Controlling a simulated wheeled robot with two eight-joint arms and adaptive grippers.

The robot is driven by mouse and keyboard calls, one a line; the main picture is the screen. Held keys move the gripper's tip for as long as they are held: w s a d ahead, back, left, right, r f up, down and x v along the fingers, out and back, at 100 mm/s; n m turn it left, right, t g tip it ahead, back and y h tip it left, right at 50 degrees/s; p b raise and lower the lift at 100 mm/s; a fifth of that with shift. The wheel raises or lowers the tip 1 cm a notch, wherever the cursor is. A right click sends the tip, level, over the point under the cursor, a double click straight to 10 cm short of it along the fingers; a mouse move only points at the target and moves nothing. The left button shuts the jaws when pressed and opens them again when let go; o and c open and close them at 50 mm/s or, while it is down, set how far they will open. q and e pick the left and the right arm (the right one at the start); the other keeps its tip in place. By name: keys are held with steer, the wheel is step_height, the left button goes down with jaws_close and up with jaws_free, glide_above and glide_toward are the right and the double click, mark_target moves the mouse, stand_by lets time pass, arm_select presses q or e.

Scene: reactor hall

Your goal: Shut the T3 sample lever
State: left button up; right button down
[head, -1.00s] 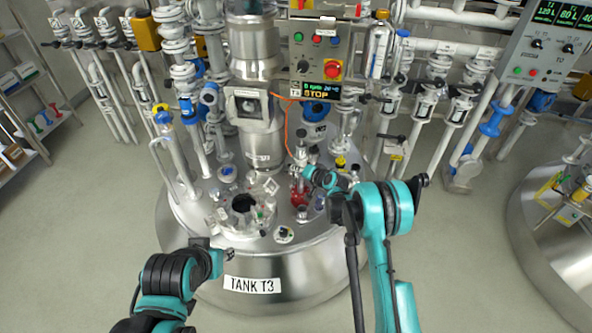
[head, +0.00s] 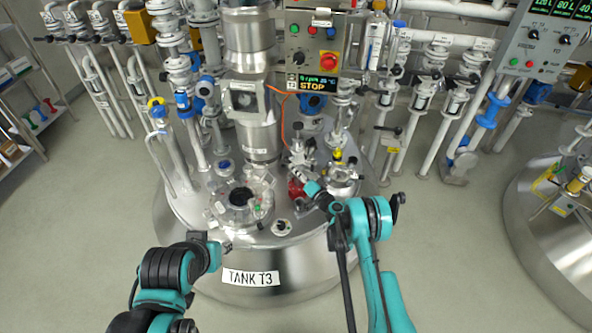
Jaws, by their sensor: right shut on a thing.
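The tank labelled TANK T3 (head: 182,215) stands in the middle, with several fittings on its lid. A red fitting (head: 296,188) sits on the right part of the lid, below a metal valve body (head: 299,155). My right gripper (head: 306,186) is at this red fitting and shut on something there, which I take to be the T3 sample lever. The fingers and the lever itself are too small and covered to make out clearly. My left gripper (head: 226,246) is over the front left edge of the tank, apart from the lid fittings; its jaw opening is unclear.
Pipes and a control box (head: 312,50) reading STOP stand behind.

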stand_by(0.3)
steer(key=c, duration=1.5)
jaws_free()
steer(key=shift+c, duration=0.2)
steer(key=shift+r, duration=0.1)
step_height(320, 180, up, 10)
steer(key=shift+f, duration=0.1)
